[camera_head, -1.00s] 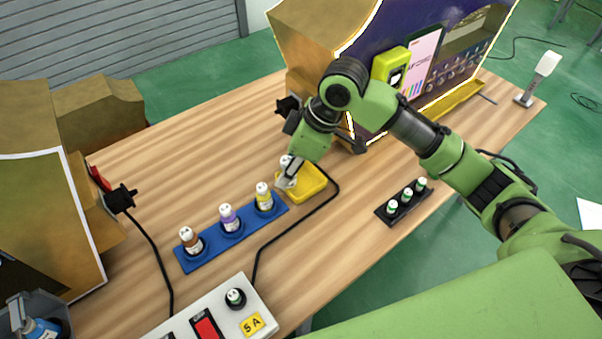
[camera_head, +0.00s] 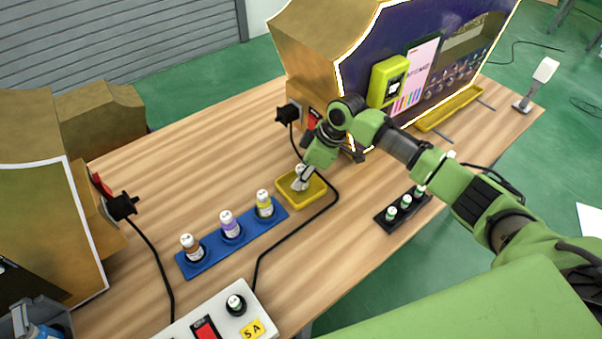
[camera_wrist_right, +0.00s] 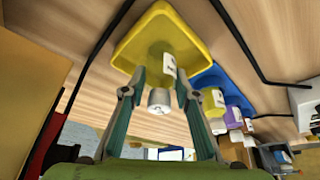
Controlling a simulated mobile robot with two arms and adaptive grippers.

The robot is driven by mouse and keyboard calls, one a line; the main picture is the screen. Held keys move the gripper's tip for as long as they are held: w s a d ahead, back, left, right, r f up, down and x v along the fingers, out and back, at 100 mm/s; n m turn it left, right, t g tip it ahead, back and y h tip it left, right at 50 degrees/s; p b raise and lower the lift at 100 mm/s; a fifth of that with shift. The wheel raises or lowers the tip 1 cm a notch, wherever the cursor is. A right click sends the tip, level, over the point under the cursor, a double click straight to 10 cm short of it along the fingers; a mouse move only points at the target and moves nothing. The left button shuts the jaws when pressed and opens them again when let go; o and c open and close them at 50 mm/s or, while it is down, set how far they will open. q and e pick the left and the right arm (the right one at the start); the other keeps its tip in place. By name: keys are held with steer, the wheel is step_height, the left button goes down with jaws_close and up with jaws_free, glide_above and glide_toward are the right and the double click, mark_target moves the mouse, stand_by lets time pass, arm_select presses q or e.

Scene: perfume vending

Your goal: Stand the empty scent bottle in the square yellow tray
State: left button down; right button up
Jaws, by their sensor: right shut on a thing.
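The square yellow tray (camera_head: 304,204) sits on the table past the right end of the blue rack. My right gripper (camera_head: 300,182) is over it, shut on a small pale bottle (camera_head: 299,170). In the right wrist view the bottle (camera_wrist_right: 163,62) is between my two fingers (camera_wrist_right: 159,82), its light cap toward the camera and its base against the tray's (camera_wrist_right: 192,28) yellow floor. It looks about upright and within the rim. I cannot tell whether the base touches the floor. My left gripper is not in view.
The blue rack (camera_head: 218,252) holds several bottles with coloured liquid just left of the tray. A black cable (camera_head: 322,211) runs close around the tray's right side. A black rack (camera_head: 384,222) with small bottles stands right. The vending machine (camera_head: 350,55) is behind.

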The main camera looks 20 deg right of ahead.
steer(key=o, duration=1.2)
steer(key=shift+f, duration=0.1)
steer(key=shift+c, duration=0.2)
steer(key=v, duration=1.2)
